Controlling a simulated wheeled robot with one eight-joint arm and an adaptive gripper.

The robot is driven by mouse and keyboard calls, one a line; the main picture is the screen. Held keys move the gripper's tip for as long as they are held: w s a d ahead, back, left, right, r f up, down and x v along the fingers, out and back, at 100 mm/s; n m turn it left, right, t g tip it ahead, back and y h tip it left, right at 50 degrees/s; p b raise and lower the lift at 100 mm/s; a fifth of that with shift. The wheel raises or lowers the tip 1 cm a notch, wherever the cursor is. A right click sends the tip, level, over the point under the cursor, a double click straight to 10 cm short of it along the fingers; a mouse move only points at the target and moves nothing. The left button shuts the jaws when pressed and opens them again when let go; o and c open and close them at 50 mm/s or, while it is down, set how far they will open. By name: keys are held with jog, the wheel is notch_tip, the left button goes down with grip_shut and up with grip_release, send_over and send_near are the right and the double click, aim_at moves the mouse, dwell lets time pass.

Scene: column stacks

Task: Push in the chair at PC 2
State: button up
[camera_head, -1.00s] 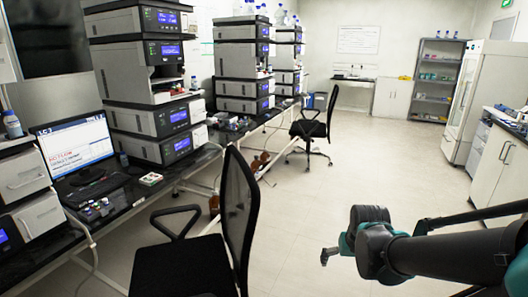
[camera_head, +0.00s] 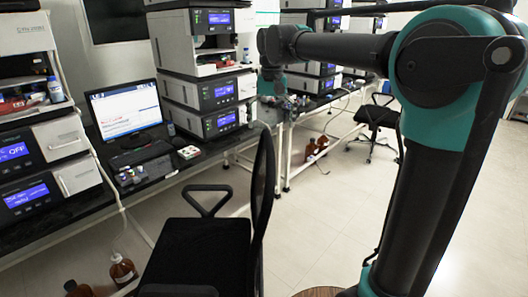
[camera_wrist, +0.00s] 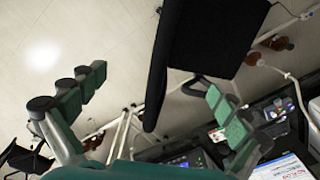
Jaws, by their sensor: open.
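A black office chair (camera_head: 190,255) with a mesh back and loop armrest stands in front of the bench with the lit PC monitor (camera_head: 125,108). Its seat is out from the bench edge, the back facing right. The chair (camera_wrist: 215,35) also fills the upper middle of the wrist view. A second black chair (camera_head: 376,115) stands farther back along the bench. No label shows which PC is PC 2. My gripper (camera_wrist: 157,83) is open, green fingers spread and empty, above the near chair's back. In the head view it is largely hard to make out, beyond my wrist.
The black-topped bench (camera_head: 60,225) runs along the left with stacked instruments (camera_head: 200,95), a keyboard and a small tray. Brown bottles (camera_head: 122,270) stand on the floor beneath. White bench legs (camera_head: 287,160) are near the chair. Open floor (camera_head: 330,215) lies right of the chair.

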aim_at(270, 152)
jog(key=shift+w+a+f, duration=0.1)
jog(key=shift+a+f, duration=0.2)
jog(key=shift+f, duration=0.05)
notch_tip(270, 152, down, 12)
jog(key=shift+f, duration=0.1)
jog(key=shift+c, duration=0.6)
jog(key=shift+d, duration=0.1)
grip_shut()
